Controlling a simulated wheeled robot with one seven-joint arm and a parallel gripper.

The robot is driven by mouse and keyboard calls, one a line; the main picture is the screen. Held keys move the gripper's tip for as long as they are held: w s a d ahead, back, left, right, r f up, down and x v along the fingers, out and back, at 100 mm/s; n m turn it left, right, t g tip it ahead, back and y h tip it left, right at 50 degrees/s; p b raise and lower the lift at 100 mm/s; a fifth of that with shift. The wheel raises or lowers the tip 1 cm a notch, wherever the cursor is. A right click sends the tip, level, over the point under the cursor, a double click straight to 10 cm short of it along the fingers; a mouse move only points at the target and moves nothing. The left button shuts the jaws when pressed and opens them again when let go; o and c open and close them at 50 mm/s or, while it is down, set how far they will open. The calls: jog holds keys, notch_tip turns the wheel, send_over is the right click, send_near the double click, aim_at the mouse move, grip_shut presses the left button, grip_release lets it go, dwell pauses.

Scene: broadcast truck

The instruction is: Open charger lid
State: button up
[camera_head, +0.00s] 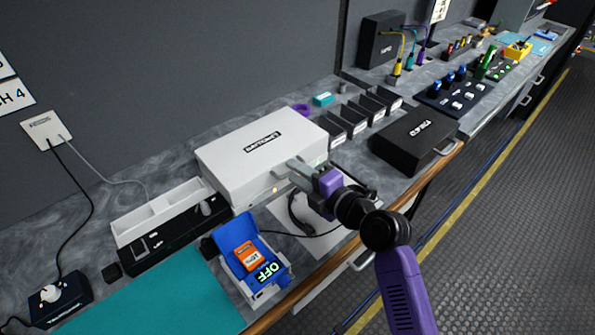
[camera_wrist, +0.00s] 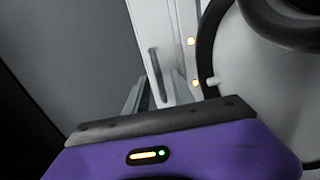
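The charger is a wide white box with a dark label on its lid (camera_head: 262,143), on the counter in the head view. The lid looks flat and closed. My gripper (camera_head: 298,171) is at the lid's front edge, right of its middle, with its grey fingers pointing at the box.
A blue tray (camera_head: 228,231) with an orange item and an "OFF" label stands in front. A black case (camera_head: 413,139) is to the right, near several black slots. A white tray (camera_head: 163,212) is to the left. A teal mat (camera_head: 160,300) lies at the front left.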

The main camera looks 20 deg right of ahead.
grip_shut()
dwell(1.4)
